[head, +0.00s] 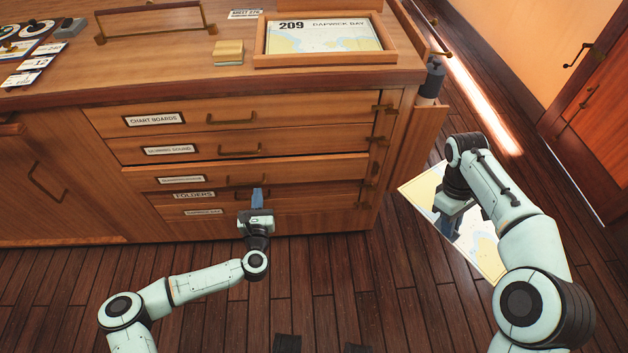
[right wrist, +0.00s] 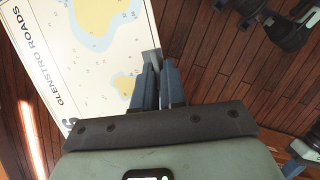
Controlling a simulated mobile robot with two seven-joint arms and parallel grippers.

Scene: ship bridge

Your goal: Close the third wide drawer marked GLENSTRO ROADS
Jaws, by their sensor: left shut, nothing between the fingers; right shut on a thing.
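The third wide drawer (head: 290,172) is in the cabinet front. Its front stands a little proud of the drawers above, partly over the FOLDERS drawer below. Its label is too small to read. My left gripper (head: 257,190) is shut and empty at the drawer's handle (head: 238,180); I cannot tell whether it touches. My right gripper (head: 452,212) is shut on a chart (head: 420,188), right of the cabinet above the floor. In the right wrist view, the chart (right wrist: 88,45) reads GLENSTRO ROADS and its edge is between the fingers (right wrist: 155,75).
The CHART BOARDS drawer (head: 280,110) and the second drawer (head: 280,143) look shut. A tray (head: 258,60) with a DAPWICK BAY chart lies on the cabinet top (head: 180,70). A door (head: 605,105) is at the right. Dark wooden floor (head: 320,290) is clear in front.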

